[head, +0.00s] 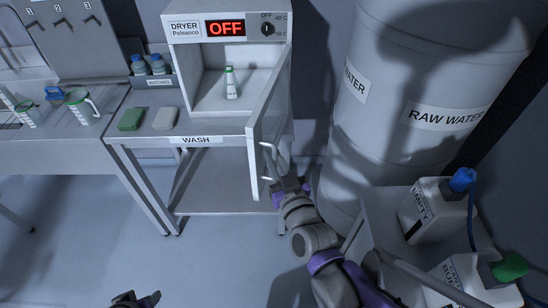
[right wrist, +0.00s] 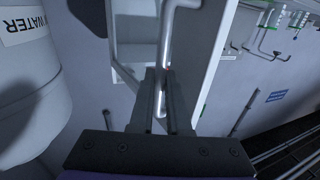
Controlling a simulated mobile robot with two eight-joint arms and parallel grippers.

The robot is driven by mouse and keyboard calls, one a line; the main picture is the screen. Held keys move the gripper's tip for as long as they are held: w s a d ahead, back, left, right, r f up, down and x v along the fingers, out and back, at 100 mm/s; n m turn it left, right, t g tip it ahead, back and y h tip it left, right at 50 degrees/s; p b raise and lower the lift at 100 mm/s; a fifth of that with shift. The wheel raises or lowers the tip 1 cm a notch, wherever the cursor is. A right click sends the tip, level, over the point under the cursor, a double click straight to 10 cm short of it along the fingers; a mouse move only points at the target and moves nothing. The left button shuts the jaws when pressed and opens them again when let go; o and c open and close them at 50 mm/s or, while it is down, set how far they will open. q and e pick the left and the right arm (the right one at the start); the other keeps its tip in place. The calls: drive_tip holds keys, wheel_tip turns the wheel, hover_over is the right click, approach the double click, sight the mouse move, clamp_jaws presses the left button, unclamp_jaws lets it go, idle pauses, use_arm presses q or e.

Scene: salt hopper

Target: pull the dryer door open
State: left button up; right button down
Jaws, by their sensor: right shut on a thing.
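The dryer (head: 183,58) is a white box on the wash table, with a red OFF display (head: 225,28) and a knob (head: 267,29). Its door (head: 268,112) stands open, swung out toward me on its right side. The bar handle (head: 266,160) is on the door's outer edge. My right gripper (head: 289,186) is at the handle; the right wrist view shows its fingers shut around the handle bar (right wrist: 163,60). A small white bottle with a green cap (head: 231,84) stands inside the dryer. My left gripper (head: 135,299) shows at the bottom edge, its jaws unclear.
The wash table (head: 226,128) holds a green block (head: 131,119) and a pale block (head: 165,118). A large raw water tank (head: 400,154) stands close right of the door. White canisters (head: 433,211) stand at lower right. Floor left of my right arm is clear.

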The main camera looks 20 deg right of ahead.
use_arm(q)
drive_tip(key=shift+s+d, duration=0.15)
drive_tip(key=shift+d, duration=0.1)
use_arm(e)
drive_tip(key=shift+s+d, duration=0.1)
drive_tip(key=shift+d, duration=0.15)
drive_tip(key=c, duration=1.2)
unclamp_jaws()
drive_tip(key=shift+o, duration=0.2)
